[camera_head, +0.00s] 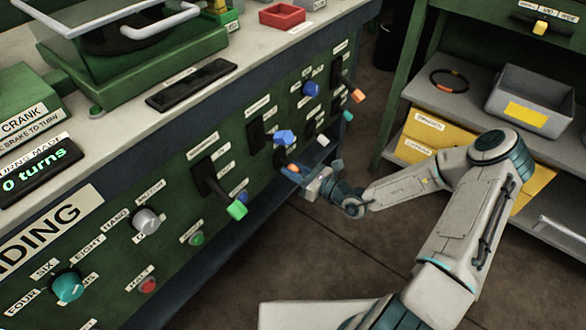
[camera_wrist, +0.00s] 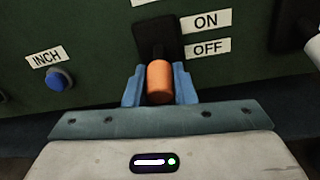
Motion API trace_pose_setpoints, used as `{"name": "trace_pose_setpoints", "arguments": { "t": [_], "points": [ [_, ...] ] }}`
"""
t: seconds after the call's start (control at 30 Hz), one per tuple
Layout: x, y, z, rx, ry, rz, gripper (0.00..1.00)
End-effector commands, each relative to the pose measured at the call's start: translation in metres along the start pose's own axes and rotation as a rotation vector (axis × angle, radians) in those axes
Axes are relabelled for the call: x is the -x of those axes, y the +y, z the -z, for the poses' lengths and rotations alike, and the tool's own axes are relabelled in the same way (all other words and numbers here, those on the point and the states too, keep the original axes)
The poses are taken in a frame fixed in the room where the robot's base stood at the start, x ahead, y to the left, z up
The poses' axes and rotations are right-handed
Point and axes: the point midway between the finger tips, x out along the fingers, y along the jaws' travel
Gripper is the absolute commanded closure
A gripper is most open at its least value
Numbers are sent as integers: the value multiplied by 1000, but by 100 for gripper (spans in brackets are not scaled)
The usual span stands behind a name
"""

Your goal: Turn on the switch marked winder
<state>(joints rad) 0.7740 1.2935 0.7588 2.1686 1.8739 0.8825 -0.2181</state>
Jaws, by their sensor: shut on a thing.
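A lever switch has an orange grip (camera_wrist: 159,82) and a black plate (camera_wrist: 158,36) on a green panel. ON and OFF labels stand to the right of the plate, ON above OFF. The grip sits low, just below the OFF label's level. My gripper (camera_wrist: 158,76) is shut on it, one blue finger at each side. In the head view my gripper (camera_head: 306,176) is at the panel's lower edge, with the orange grip (camera_head: 293,168) partly showing. The name label above this switch is cut off in the wrist view, so I cannot read whether it says winder.
A blue INCH button (camera_wrist: 59,78) is left of the switch. Nearby levers have a green grip (camera_head: 237,210), a blue grip (camera_head: 284,137) and another orange grip (camera_head: 357,95). A shelf with a grey bin (camera_head: 530,98) stands right. Floor between is clear.

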Motion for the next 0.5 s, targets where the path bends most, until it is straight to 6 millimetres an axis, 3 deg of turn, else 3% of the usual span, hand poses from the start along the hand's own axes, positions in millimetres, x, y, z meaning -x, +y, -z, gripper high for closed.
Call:
{"name": "trace_pose_setpoints", "arguments": {
  "t": [0.5],
  "points": [
    [2,3,-20,-9,214,29,99]
  ]
}}
